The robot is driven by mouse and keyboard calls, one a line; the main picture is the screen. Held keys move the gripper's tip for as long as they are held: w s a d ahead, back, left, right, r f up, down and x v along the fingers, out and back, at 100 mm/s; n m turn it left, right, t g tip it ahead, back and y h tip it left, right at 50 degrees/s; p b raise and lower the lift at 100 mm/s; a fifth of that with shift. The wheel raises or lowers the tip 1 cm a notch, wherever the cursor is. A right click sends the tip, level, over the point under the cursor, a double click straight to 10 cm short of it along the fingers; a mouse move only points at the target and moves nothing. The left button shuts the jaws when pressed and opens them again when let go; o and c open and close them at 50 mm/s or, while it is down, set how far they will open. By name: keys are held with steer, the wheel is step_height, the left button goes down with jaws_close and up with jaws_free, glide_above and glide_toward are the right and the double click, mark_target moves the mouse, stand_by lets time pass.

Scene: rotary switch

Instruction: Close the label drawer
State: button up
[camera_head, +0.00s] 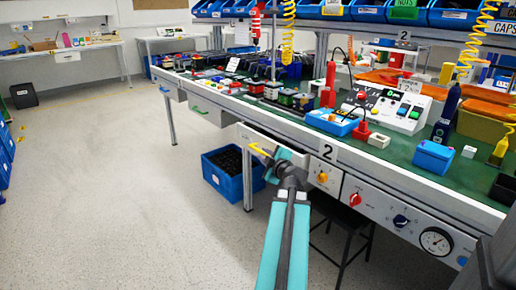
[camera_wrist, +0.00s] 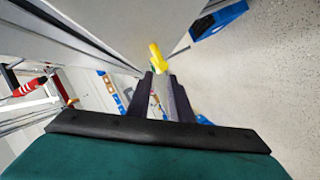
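A pale grey drawer (camera_head: 246,135) with a yellow handle (camera_head: 260,150) sits under the front edge of the workbench, left of the "2" plate. Its front seems to stand out a little from the bench; I cannot read a label on it. My gripper (camera_head: 270,163) is at this handle. In the wrist view, the yellow handle (camera_wrist: 157,57) is at the tips of my gripper (camera_wrist: 160,76). The two dark fingers are a small gap apart, and I cannot tell whether they clamp the handle. The drawer's inside is hidden.
Drawers with a green handle (camera_head: 200,109) and a blue handle (camera_head: 165,90) are farther left under the bench. A blue crate (camera_head: 225,178) stands on the floor below. A panel with knobs (camera_head: 400,220) is to the right. The floor at left is clear.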

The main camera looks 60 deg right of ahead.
mark_target(260, 152)
steer(key=shift+b+x, duration=0.35)
steer(key=shift+x, duration=3.6)
jaws_close()
